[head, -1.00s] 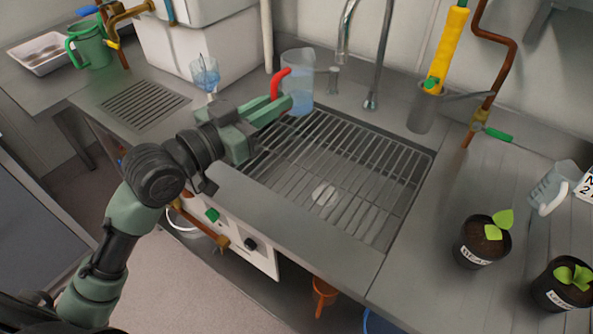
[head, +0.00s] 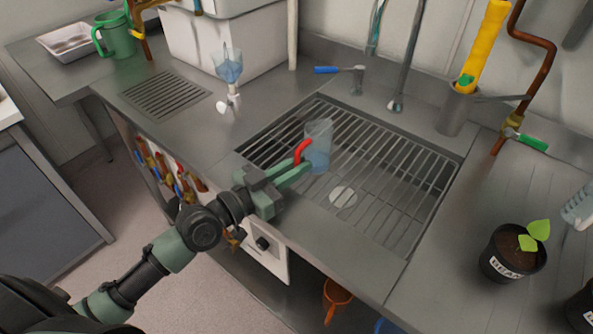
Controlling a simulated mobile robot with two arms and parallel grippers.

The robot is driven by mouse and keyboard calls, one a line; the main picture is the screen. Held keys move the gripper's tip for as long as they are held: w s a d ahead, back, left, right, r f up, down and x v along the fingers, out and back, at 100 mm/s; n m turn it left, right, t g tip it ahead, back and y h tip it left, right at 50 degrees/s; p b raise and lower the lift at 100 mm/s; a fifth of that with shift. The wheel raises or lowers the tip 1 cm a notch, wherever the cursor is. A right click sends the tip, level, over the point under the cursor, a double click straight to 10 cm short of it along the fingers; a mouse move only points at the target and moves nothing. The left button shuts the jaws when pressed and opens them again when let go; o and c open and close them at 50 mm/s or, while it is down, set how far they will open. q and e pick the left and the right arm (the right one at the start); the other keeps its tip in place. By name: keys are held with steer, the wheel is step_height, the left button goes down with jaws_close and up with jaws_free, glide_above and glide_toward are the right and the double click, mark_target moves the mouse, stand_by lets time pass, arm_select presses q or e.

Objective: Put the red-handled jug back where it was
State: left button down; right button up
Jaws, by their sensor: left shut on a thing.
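The red-handled jug (head: 319,146) is clear with bluish liquid in it, and it looks upright over the left part of the sink grate (head: 385,165). My left gripper (head: 298,168) is shut on its red handle from the left. I cannot tell whether the jug's base touches the grate. My right gripper is not in view.
A blue-handled tap (head: 340,70) and steel pipes stand behind the sink. A small clear funnel vessel (head: 228,68) stands left of it. A green jug (head: 116,36) and a white tray (head: 68,42) are at far left. A potted plant (head: 512,254) stands right. The grate's right part is clear.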

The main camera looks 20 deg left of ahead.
arm_select(q)
steer(key=shift+f, duration=0.2)
steer(key=shift+f, duration=0.2)
steer(key=c, duration=1.5)
jaws_free()
steer(key=shift+r, duration=0.2)
